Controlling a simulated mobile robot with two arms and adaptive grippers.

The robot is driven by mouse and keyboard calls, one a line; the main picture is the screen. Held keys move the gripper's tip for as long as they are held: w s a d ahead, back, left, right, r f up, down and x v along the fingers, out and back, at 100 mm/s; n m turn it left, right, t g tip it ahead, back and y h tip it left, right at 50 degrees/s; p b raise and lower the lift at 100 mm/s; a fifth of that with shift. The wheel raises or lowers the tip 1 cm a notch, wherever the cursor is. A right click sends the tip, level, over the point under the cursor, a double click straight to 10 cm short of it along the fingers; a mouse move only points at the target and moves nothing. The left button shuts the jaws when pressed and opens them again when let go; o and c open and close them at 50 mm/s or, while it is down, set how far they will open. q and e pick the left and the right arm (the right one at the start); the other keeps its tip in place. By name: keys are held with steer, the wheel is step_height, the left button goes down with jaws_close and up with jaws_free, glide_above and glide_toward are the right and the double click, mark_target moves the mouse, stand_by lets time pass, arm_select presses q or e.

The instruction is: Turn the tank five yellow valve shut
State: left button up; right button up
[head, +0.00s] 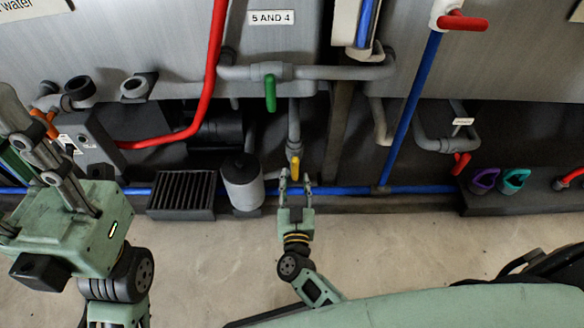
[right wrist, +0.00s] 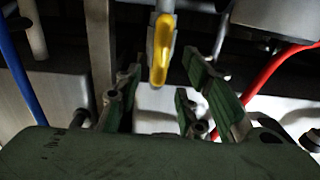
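The yellow valve handle (head: 295,168) hangs on a grey vertical pipe below the tank labelled "5 AND 4" (head: 271,17). In the right wrist view the yellow handle (right wrist: 161,52) points down, between and beyond the open fingers. My right gripper (head: 295,182) is open and empty, its fingertips just below the handle in the head view; it also shows in the right wrist view (right wrist: 160,95). I cannot tell whether a finger touches the handle. My left gripper (head: 40,150) is at the left, raised near the camera; whether its fingers are apart is unclear.
A green valve handle (head: 270,93) sits above the yellow one. A blue pipe (head: 345,190) runs low along the wall. A grey canister (head: 243,183) and a black grate (head: 182,192) stand left of my right gripper. The floor in front is clear.

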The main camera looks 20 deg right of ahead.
mark_target(295, 169)
steer(key=b+x, duration=0.2)
steer(key=x, duration=0.4)
steer(key=shift+c, duration=0.4)
jaws_close()
